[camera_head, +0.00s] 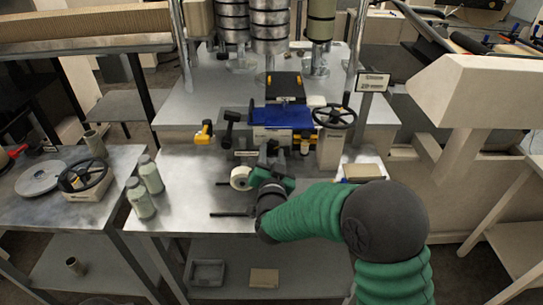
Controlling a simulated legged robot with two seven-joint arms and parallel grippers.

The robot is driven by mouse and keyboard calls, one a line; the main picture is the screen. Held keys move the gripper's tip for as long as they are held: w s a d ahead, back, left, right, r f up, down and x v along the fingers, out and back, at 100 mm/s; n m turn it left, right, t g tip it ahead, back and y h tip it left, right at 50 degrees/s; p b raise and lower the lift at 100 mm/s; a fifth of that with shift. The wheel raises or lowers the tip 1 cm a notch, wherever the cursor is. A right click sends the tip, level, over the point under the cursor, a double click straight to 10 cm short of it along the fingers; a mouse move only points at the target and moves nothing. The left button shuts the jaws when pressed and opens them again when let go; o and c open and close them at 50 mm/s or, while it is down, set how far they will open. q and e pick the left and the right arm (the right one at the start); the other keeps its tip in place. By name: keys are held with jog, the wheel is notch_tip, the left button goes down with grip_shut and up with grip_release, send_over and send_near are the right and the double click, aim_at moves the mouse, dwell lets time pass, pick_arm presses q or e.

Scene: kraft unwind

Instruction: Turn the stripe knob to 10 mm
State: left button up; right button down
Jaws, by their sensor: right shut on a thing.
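My right gripper (268,158) reaches in from the lower right on a green-sleeved arm to the front of the blue-topped unit at the back of the metal table. Its dark fingers are shut on a small part there, which I take to be the stripe knob. The fingers hide it, so its setting cannot be read. A sign (373,82) on a post at the right carries small print, too blurred to read surely. My left gripper is not in view.
A white roll (240,178) sits left of my gripper. Two pale bottles (150,174) stand at the table's left edge. A black handwheel (335,116) is on a pale box at the right. The front table top (185,215) has free room.

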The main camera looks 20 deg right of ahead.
jog(key=c, duration=0.9)
grip_release()
jog(key=b+v, duration=0.4)
jog(key=v, duration=1.2)
jog(key=shift+s+a+b, duration=0.1)
jog(key=shift+s+b, duration=0.3)
